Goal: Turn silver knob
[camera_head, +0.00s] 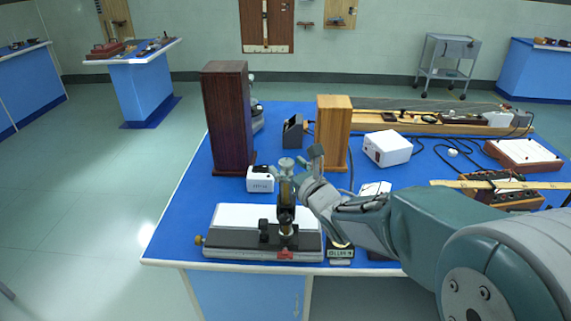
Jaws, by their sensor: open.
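A small black-and-brass microscope-like instrument (287,204) stands upright on a grey-and-black base (230,245) at the front of the blue bench. A round silver piece (287,163), which looks like a knob, sits at its top. A small brassy knob (199,240) shows at the left end of the base. My gripper (309,163) is open, just right of the instrument's upper part. Its fingers point up and left, close to the silver piece. I cannot tell whether they touch it. My wrist hides part of the bench behind it.
A tall dark wooden block (227,118) and a lighter wooden block (333,133) stand behind the instrument. White boxes (388,148), cables and a long wooden rail (430,120) fill the right side. The blue bench top (180,220) is clear at the left.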

